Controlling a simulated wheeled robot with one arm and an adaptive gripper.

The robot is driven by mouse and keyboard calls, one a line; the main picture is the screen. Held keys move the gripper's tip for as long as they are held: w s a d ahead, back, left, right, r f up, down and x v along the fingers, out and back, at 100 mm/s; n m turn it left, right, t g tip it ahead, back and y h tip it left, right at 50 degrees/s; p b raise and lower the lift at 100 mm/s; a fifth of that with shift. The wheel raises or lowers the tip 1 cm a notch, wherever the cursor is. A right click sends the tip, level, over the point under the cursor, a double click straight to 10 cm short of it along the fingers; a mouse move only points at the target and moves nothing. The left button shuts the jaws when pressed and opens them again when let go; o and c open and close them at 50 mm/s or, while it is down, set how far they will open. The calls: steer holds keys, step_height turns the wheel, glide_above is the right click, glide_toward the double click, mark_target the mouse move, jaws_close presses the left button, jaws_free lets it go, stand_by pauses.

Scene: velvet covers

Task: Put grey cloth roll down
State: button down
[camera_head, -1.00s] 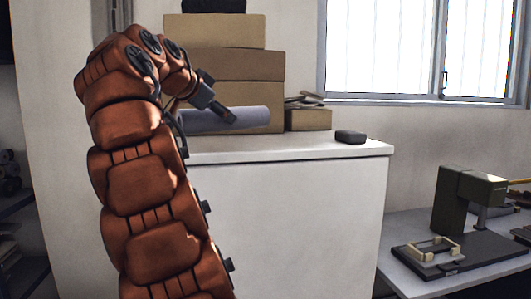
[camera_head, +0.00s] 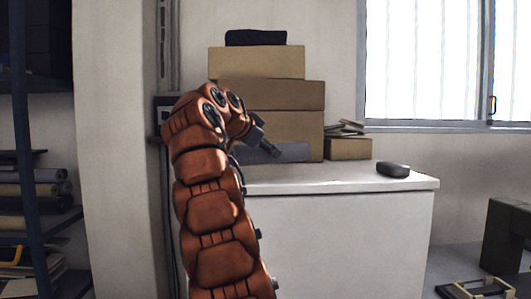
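The grey cloth roll (camera_head: 293,152) lies horizontally in front of the cardboard boxes, at the back of the white cabinet top (camera_head: 340,178). Its left part is hidden behind my arm and gripper. My gripper (camera_head: 272,151) overlaps the roll's near side, its dark fingertip pointing down to the right. It appears shut on the roll, though the far finger is hidden. The roll is level and low, close to the cabinet top; I cannot tell whether it touches it.
Stacked cardboard boxes (camera_head: 280,94) stand behind the roll, with a black item on top. A smaller box (camera_head: 348,148) with papers is to the right. A dark rounded object (camera_head: 393,169) sits near the right edge. The front middle of the top is clear. Shelves stand left.

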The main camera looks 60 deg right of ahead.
steer(key=shift+w+d+f+p, duration=0.1)
steer(key=shift+w+d+p, duration=0.9)
steer(key=shift+d, duration=0.2)
steer(key=shift+w+d+f+p, duration=0.1)
steer(key=shift+w+d+p, duration=0.85)
steer(key=shift+d, duration=0.25)
steer(key=shift+f+b, duration=0.55)
steer(key=shift+f, duration=1.3)
steer(key=shift+f, duration=0.15)
steer(key=shift+c, duration=1.3)
jaws_free()
steer(key=shift+r, duration=0.2)
steer(key=b+v, duration=0.1)
steer(key=v, duration=1.1)
steer(key=shift+b, duration=0.35)
